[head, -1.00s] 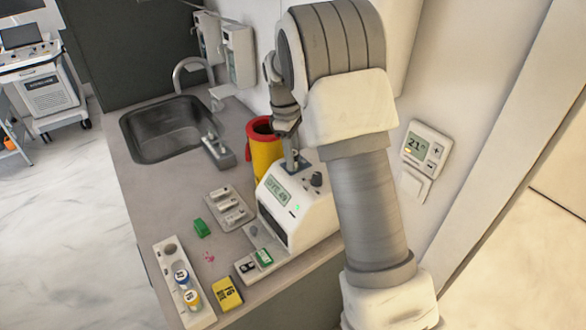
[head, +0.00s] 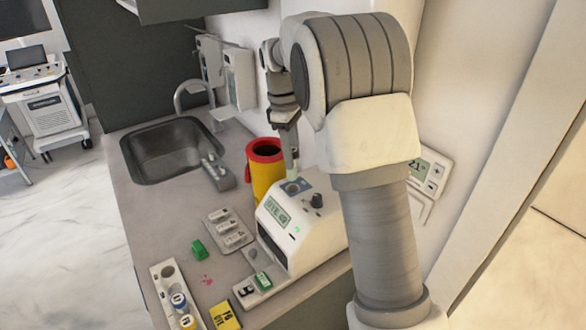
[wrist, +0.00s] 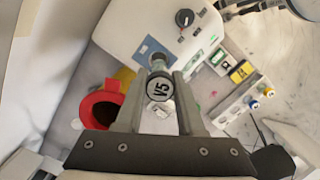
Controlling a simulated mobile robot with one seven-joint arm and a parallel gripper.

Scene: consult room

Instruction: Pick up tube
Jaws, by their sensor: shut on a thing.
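My gripper (head: 290,160) is above the white device with a digital display (head: 300,228). In the head view the lower part of the tube (head: 292,174) shows pale below the fingers, just over the blue patch on the device's top. I cannot tell whether its tip is clear of the device. Two more capped tubes, one blue (head: 178,299) and one yellow (head: 187,321), stand in a white rack (head: 160,271).
A red-rimmed yellow bin (head: 265,172) stands close behind the device. A sink (head: 170,150) is farther back. A small grey rack (head: 228,229), a green block (head: 199,249) and a yellow box (head: 225,316) lie in front. The wall with a thermostat (head: 433,172) is at right.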

